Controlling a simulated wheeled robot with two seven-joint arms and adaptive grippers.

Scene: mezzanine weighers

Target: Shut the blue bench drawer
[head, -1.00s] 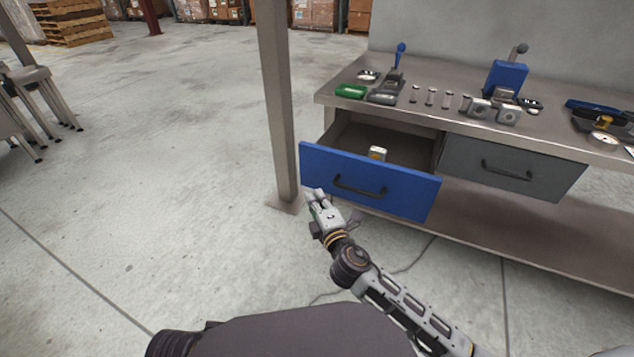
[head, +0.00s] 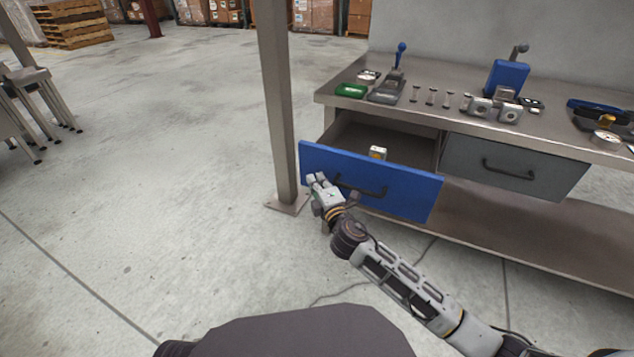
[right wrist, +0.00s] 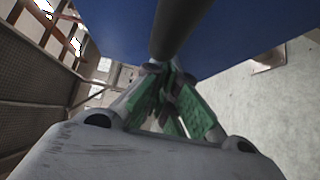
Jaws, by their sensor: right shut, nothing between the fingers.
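The blue bench drawer (head: 400,193) stands pulled out from the left of the workbench, with a dark bar handle (head: 362,190) on its front. A small pale block with a yellowish top (head: 377,153) lies inside it. My right gripper (head: 316,181) is at the left part of the drawer front, beside the handle. In the right wrist view its fingers (right wrist: 172,100) are together and empty, close under a dark bar (right wrist: 180,25) and the blue front (right wrist: 115,22). I cannot tell whether they touch the front. My left gripper is not in view.
A grey drawer (head: 515,168) beside the blue one is closed. The bench top (head: 440,115) carries a green case (head: 351,90), clamps and several small metal parts. A steel post (head: 277,100) stands just left of the drawer.

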